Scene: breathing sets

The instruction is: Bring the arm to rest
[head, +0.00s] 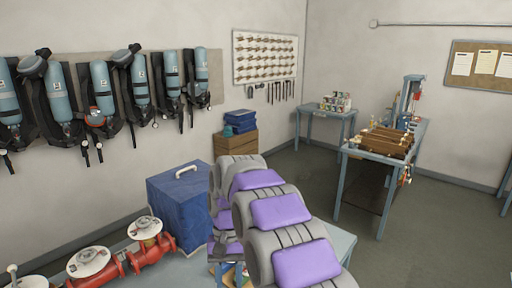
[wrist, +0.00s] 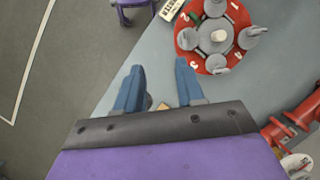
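My arm, grey with purple pads, fills the lower middle of the head view; its gripper end cannot be made out there. In the wrist view my gripper (wrist: 159,76) shows two blue fingers standing apart with nothing held between them. It is over a grey-blue table top (wrist: 105,98). A red round board (wrist: 213,62) with numbers and grey knobs lies beyond the fingers, to the right, apart from them. A small tan thing shows in part between the finger bases.
Red pipework with white handwheels (head: 146,227) is at the lower left, beside a blue case (head: 178,205). Breathing sets (head: 101,85) hang on the left wall. A bench (head: 361,156) with wooden trays stands back right. Dark floor (head: 300,175) is open between.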

